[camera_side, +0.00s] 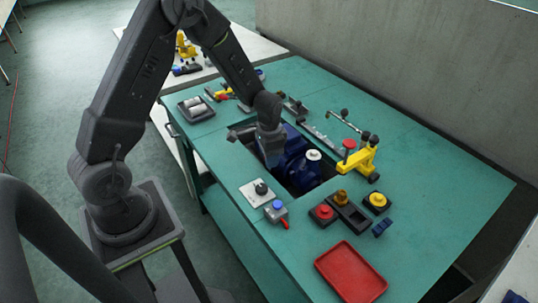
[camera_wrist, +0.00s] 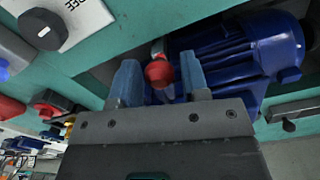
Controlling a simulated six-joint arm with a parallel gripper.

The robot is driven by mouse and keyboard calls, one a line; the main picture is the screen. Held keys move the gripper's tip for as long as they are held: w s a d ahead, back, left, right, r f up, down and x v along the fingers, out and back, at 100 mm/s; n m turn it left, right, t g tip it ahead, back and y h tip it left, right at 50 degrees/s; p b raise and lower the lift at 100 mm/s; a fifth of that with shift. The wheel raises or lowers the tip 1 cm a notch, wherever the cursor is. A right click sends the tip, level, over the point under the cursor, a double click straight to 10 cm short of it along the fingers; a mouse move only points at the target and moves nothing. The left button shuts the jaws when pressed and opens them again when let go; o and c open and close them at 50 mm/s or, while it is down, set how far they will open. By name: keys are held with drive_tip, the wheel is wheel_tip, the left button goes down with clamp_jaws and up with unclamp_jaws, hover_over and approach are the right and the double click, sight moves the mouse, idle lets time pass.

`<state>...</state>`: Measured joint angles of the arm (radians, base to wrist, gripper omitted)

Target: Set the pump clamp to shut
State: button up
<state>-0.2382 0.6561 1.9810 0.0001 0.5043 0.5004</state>
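The blue pump (camera_side: 300,168) sits in a dark opening in the teal table; its ribbed motor body (camera_wrist: 235,50) fills the upper right of the wrist view. My gripper (camera_side: 272,158) is low over the left part of this opening. In the wrist view its two blue-grey fingers (camera_wrist: 159,80) stand apart, with a red round knob (camera_wrist: 158,73) between them. A little room shows on each side of the knob, so the gripper looks open. The knob looks like a clamp handle, but its lower part is hidden. In the side view my gripper hides it.
A white dial plate (camera_side: 259,194) and a blue-button box (camera_side: 277,211) lie at the opening's near edge. A yellow toggle clamp (camera_side: 362,160) stands to the right. A red tray (camera_side: 350,272) lies at the front. The right part of the table is clear.

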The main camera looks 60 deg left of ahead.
clamp_jaws()
drive_tip(key=shift+w, duration=1.8)
drive_tip(key=shift+c, duration=0.5)
unclamp_jaws()
drive_tip(key=shift+w, duration=0.1)
drive_tip(key=o, duration=0.4)
drive_tip(key=shift+c, duration=0.2)
